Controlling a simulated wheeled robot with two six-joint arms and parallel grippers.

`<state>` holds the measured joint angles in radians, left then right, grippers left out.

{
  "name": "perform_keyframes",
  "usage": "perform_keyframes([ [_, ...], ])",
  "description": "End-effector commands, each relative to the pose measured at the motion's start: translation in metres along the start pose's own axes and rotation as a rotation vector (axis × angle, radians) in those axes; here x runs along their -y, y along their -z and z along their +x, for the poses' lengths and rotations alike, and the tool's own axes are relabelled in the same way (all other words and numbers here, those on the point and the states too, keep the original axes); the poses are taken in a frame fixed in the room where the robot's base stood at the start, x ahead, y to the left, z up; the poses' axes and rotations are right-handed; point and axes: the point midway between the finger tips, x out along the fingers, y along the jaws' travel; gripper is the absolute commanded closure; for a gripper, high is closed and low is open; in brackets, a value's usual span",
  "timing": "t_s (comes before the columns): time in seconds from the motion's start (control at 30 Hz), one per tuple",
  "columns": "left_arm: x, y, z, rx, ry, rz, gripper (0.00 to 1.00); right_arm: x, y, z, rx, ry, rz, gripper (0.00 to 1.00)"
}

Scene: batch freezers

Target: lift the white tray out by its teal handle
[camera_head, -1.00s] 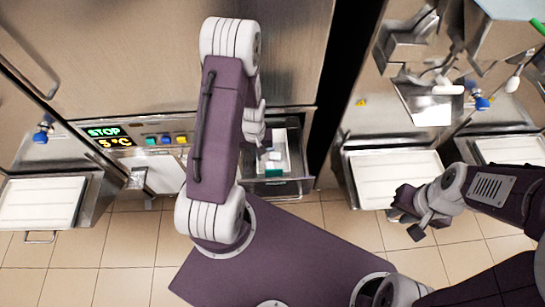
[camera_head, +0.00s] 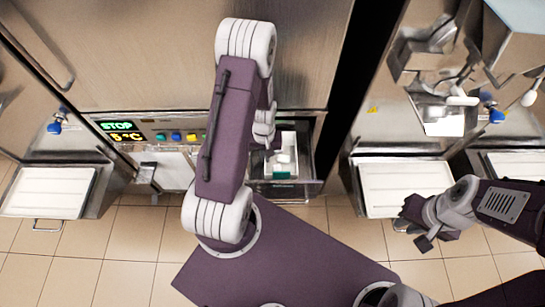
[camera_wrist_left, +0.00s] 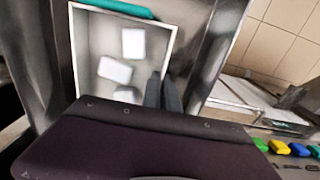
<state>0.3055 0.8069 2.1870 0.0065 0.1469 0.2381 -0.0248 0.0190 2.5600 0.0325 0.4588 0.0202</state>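The white tray (camera_head: 292,139) sits in an open drawer-like recess at the foot of the middle machine, with its teal handle (camera_head: 281,175) at the near edge. In the left wrist view the tray (camera_wrist_left: 84,48) holds several white blocks, and the teal handle (camera_wrist_left: 120,8) runs along its top edge. My left gripper (camera_head: 270,142) is over the tray, partly hidden by my arm. In the wrist view its dark fingers (camera_wrist_left: 162,92) are close together by the tray's side wall, apart from the handle. My right gripper (camera_head: 413,234) is open and empty, far to the right.
The drawer (camera_head: 307,183) has metal walls close around the tray. A control panel (camera_head: 120,131) with a lit display is left of it. White trays stand at the left (camera_head: 48,192) and right (camera_head: 405,187). Tiled floor lies in front.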

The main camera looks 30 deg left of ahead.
Motion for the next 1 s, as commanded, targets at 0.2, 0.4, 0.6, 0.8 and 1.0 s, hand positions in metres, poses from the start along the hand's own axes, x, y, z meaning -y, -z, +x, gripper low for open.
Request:
perform_keyframes([
  [0.2,0.000,0.001,-0.013,-0.002,0.000,0.000,1.00,0.000,0.000,-0.001,0.000,0.000,0.000,0.80],
  [0.4,0.000,-0.021,-0.011,0.000,0.001,0.000,1.00,0.000,0.000,0.003,0.000,0.000,0.000,0.80],
  [0.6,0.000,-0.040,-0.011,0.000,0.001,0.001,1.00,0.000,-0.001,0.006,0.000,0.000,0.000,0.80],
  [0.8,0.000,-0.039,-0.034,-0.003,0.000,0.000,1.00,0.000,0.000,-0.001,0.000,0.000,0.000,0.80],
  [1.0,0.000,-0.038,-0.065,-0.006,-0.001,0.000,1.00,0.000,0.001,-0.008,0.000,0.000,0.000,0.80],
])
